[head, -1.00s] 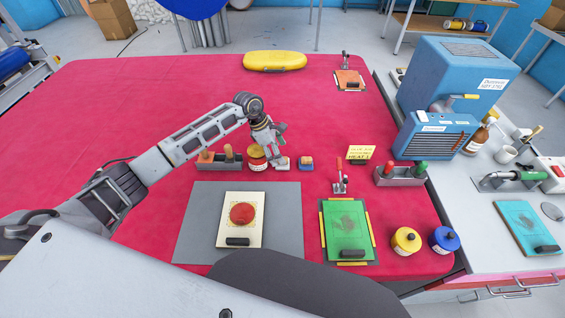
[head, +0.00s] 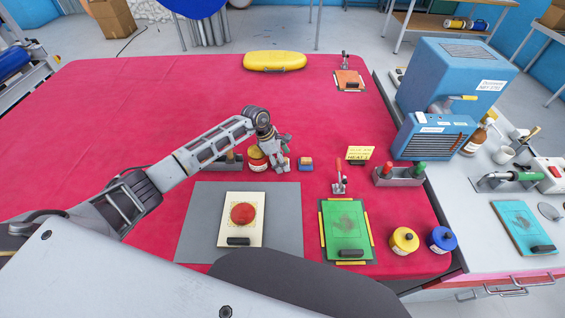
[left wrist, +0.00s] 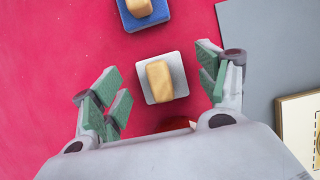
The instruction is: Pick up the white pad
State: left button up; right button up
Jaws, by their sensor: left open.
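The white pad (left wrist: 181,87) is a white square with a tan block handle on top, lying on the red table cover. In the left wrist view it sits between the spread fingers of my left gripper (left wrist: 160,88), with a gap on both sides. In the head view my left gripper (head: 281,160) is low over the pad's spot and largely hides it. The left gripper is open and empty. My right gripper is not in view.
A blue pad (head: 306,164) with a tan handle lies just to the right. A grey mat (head: 195,220) with a cream board (head: 229,215) lies nearer. The table's far left (head: 130,105) is clear.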

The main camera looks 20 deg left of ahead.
pick_arm(q)
jog(key=shift+d+f, duration=0.1)
jog(key=shift+f, duration=0.1)
jog(key=shift+c, duration=0.2)
jog(key=c, duration=1)
jog(key=shift+r, duration=0.1)
jog(key=shift+c, duration=0.2)
jog(key=shift+w+r, duration=0.1)
jog(key=shift+r, duration=0.4)
notch_tip(320, 180, up, 8)
jog(key=shift+r+b, duration=0.1)
jog(key=shift+b, duration=0.75)
jog(key=shift+r, duration=0.35)
